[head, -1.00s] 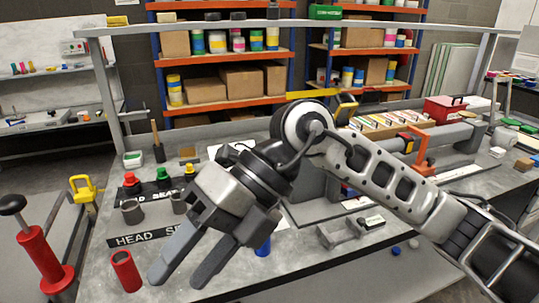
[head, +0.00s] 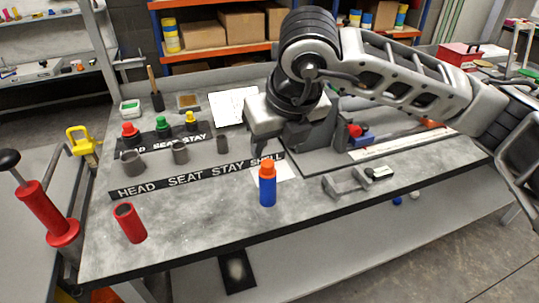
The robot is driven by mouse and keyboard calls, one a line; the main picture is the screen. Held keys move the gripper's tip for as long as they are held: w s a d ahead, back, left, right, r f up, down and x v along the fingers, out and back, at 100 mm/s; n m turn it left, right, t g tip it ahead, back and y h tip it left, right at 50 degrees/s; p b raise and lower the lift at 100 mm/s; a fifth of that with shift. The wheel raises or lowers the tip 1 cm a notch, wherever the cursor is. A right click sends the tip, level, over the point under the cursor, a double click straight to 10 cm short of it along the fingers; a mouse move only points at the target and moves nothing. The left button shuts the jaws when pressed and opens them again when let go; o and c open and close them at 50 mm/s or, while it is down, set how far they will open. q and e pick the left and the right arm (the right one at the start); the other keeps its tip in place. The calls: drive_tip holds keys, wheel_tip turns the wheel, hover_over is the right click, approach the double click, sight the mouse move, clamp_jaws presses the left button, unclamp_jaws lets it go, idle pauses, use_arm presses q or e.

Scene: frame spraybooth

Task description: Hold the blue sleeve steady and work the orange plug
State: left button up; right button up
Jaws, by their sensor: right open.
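The blue sleeve (head: 267,193) stands upright near the front edge of the grey bench. The orange plug (head: 267,170) sits at its top, with its upper part showing. My right gripper (head: 277,154) is open, pointing down just above and behind the orange plug. Its fingers are partly hidden by the wrist and by each other, and I see nothing between them. I cannot tell whether a finger touches the plug. My left gripper is not in view.
A red sleeve (head: 130,223) stands at the front left. Several grey cups, including one (head: 180,153), stand behind a lettered strip (head: 195,177). Red, green and yellow plugs (head: 162,124) stand further back. A grey bracket (head: 345,182) lies right of the blue sleeve. The front middle is clear.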

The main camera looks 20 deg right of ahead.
sight(268, 164)
drive_tip(key=p+x, duration=0.1)
drive_tip(key=x, duration=0.5)
drive_tip(key=shift+w+f, duration=0.2)
drive_tip(key=shift+f, duration=0.15)
